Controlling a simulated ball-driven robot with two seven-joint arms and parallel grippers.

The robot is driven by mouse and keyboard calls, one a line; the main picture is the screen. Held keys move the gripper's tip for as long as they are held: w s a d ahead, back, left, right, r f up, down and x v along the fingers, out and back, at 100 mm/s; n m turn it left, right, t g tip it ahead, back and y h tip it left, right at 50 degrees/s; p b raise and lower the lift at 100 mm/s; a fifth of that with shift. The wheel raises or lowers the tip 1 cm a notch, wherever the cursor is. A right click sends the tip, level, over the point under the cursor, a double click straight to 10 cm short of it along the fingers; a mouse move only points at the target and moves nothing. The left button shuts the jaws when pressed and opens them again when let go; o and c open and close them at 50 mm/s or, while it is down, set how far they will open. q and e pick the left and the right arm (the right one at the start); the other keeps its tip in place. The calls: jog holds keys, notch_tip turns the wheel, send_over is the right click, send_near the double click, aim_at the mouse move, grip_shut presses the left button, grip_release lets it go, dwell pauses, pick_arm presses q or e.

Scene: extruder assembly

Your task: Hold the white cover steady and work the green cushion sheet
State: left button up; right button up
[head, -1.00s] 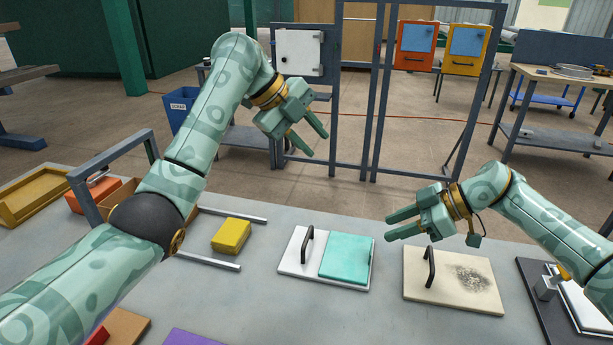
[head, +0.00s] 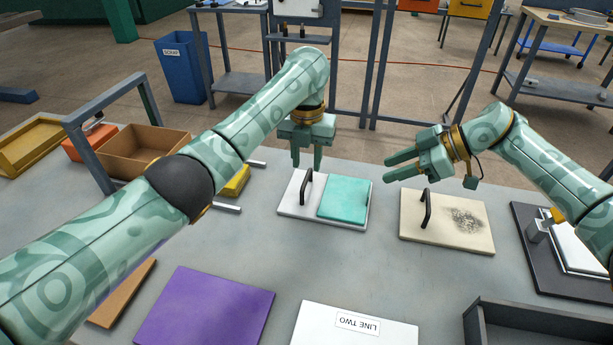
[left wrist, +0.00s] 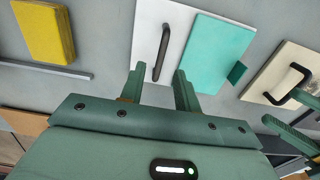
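The white cover (head: 294,207) lies flat on the grey table, with a black handle (head: 306,187) on its left part. The green cushion sheet (head: 344,198) lies flat on its right part. A small darker green tab shows at the sheet's edge in the left wrist view (left wrist: 237,72). My left gripper (head: 306,163) is open and empty, pointing down just behind the handle in the head view. In the left wrist view its fingers (left wrist: 158,90) are spread either side of the handle's near end, apart from it. My right gripper (head: 388,171) is open and empty, right of the cover.
A cream board (head: 450,236) with a black handle and dark smudge lies to the right. A yellow block (head: 237,182) and metal rails lie left. A purple sheet (head: 205,308), a "LINE TWO" card (head: 355,325) and a dark tray (head: 540,325) are nearer.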

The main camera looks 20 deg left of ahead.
aim_at(307, 177)
pick_arm(q)
notch_tip(307, 177, down, 6)
jog(key=shift+f, duration=0.2)
grip_shut()
pick_arm(e)
jog(key=c, duration=0.3)
